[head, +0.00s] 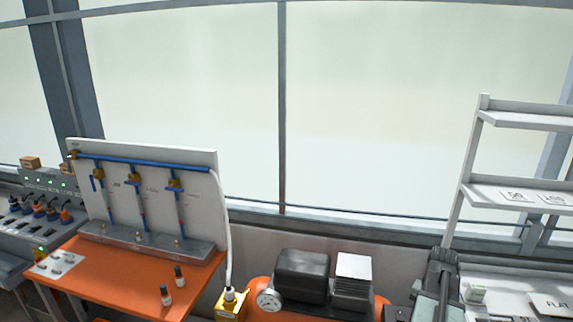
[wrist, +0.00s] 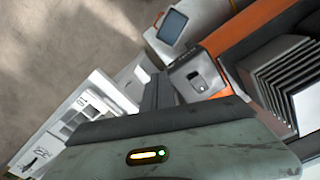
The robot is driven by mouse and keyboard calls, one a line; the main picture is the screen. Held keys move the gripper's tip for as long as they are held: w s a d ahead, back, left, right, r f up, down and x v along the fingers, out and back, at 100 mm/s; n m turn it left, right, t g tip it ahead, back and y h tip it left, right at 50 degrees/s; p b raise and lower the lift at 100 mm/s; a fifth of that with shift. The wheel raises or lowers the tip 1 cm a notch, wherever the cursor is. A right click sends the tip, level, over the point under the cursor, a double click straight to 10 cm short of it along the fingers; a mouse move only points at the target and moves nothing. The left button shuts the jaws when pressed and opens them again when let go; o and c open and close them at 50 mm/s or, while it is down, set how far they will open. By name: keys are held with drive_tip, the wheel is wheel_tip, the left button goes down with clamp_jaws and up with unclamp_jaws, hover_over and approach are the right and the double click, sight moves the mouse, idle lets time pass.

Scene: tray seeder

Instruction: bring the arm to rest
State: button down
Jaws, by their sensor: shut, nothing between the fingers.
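My gripper (wrist: 158,88) shows in the wrist view as two dark fingers close together beyond the grey-green housing with its small lights. It is shut with nothing held. In the head view a grey-green part of my arm stands at the lower right, in front of the white shelf unit (head: 459,178). I cannot make out the fingertips in that view.
An orange table (head: 130,275) bears a white board (head: 190,205) with blue pipes and two small bottles (head: 173,279). An orange compressor (head: 262,285) stands right of it, close to my arm. The wrist view shows bare floor (wrist: 60,50) at upper left.

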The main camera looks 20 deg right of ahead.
drive_tip(key=w+a+f+n+b, duration=0.1)
drive_tip(key=w+a+n, duration=0.2)
drive_tip(key=w+a, duration=0.7)
drive_tip(key=w+a+n, duration=0.3)
drive_tip(key=w+a, duration=0.3)
drive_tip(key=a, duration=0.7)
drive_tip(key=w+a+n, duration=0.1)
drive_tip(key=a+n, duration=0.5)
drive_tip(key=a, duration=1.8)
drive_tip(key=shift+f+b, duration=0.4)
drive_tip(key=shift+b, duration=0.05)
drive_tip(key=shift+w, duration=0.1)
